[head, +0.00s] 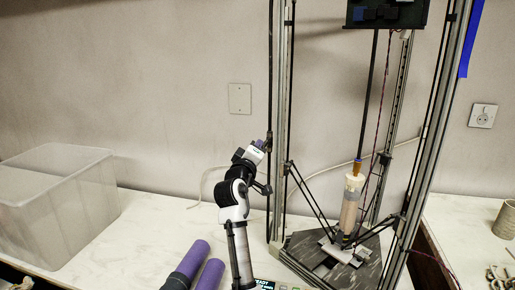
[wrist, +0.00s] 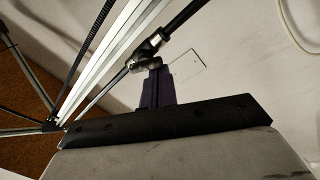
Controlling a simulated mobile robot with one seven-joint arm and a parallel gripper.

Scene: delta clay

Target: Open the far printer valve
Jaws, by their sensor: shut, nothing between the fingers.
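The delta clay printer (head: 281,120) stands right of centre in the head view, with metal posts, black rods and a hanging clay cartridge (head: 349,210). I cannot make out the far valve in either view. My gripper (head: 264,143) is raised at the printer's left post. In the wrist view its purple fingers (wrist: 155,86) are shut with nothing between them. Their tips appear beside a rod joint (wrist: 149,46) and a metal post (wrist: 115,60); I cannot tell whether they touch.
A translucent bin (head: 60,205) stands on the left of the white counter (head: 140,235). A wall plate (head: 240,98) is behind. A cup (head: 504,218) stands at the far right.

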